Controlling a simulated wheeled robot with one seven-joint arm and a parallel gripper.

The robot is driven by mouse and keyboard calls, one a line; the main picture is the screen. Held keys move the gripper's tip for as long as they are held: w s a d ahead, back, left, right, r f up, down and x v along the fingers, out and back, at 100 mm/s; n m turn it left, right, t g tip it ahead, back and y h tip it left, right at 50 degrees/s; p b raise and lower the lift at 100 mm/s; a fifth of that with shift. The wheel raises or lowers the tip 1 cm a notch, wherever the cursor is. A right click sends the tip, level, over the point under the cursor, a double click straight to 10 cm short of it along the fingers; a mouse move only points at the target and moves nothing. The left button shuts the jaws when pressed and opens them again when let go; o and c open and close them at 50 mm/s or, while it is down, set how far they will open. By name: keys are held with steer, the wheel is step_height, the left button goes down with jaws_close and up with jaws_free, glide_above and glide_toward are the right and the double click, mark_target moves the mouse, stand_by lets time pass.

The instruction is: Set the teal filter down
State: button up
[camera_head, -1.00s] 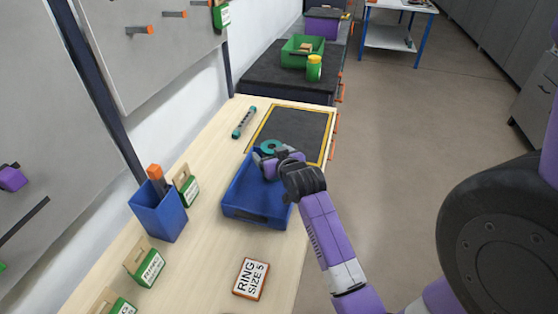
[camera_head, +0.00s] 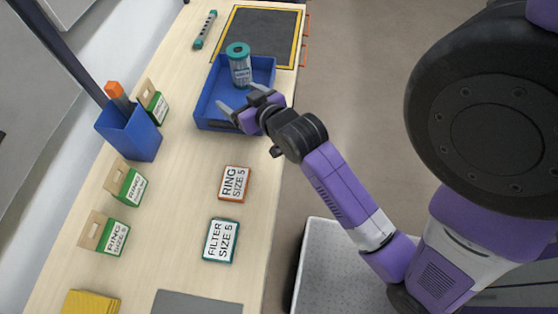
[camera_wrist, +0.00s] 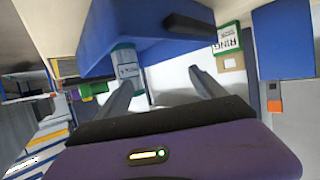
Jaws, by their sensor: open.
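The teal filter (camera_head: 240,68) is a clear-sided cylinder with a teal ring-shaped top. It stands upright in the blue tray (camera_head: 205,98), towards its far side. My gripper (camera_head: 240,97) is open and empty at the near end of the tray, apart from the filter. In the wrist view the filter (camera_wrist: 126,68) shows beyond the left finger of my open gripper (camera_wrist: 158,76), with the blue tray (camera_wrist: 110,25) around it. The filter's base is hidden in the head view.
A dark mat with a yellow border (camera_head: 262,35) lies beyond the tray, with a teal-ended rod (camera_head: 205,30) at its left. A blue holder (camera_head: 130,133) and green-labelled boxes (camera_head: 130,183) line the wall. Ring (camera_head: 234,183) and filter (camera_head: 220,240) cards lie nearer.

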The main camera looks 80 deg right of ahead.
steer(key=a, duration=0.3)
steer(key=s+a+f+n+y, duration=0.1)
steer(key=a, duration=0.2)
steer(key=s+a+n+t+y, duration=0.1)
steer(key=a, duration=0.2)
steer(key=shift+a+f, duration=0.35)
steer(key=shift+n+t+y, duration=0.8)
steer(key=shift+n+y, duration=0.1)
steer(key=s+a, duration=0.1)
steer(key=a, duration=0.1)
steer(key=s+a, duration=0.1)
steer(key=a, duration=0.1)
steer(key=s+a, duration=0.1)
steer(key=a, duration=0.2)
steer(key=shift+s+a+r, duration=0.1)
steer(key=shift+s+r, duration=0.05)
steer(key=shift+s, duration=0.15)
steer(key=s+a+r+n+t+y, duration=0.1)
steer(key=s+a+r+n+y, duration=0.3)
steer(key=s+a, duration=0.6)
steer(key=shift+s+r+y, duration=0.3)
steer(key=shift+r+y, duration=0.1)
steer(key=shift+r, duration=0.25)
steer(key=shift+s, duration=0.15)
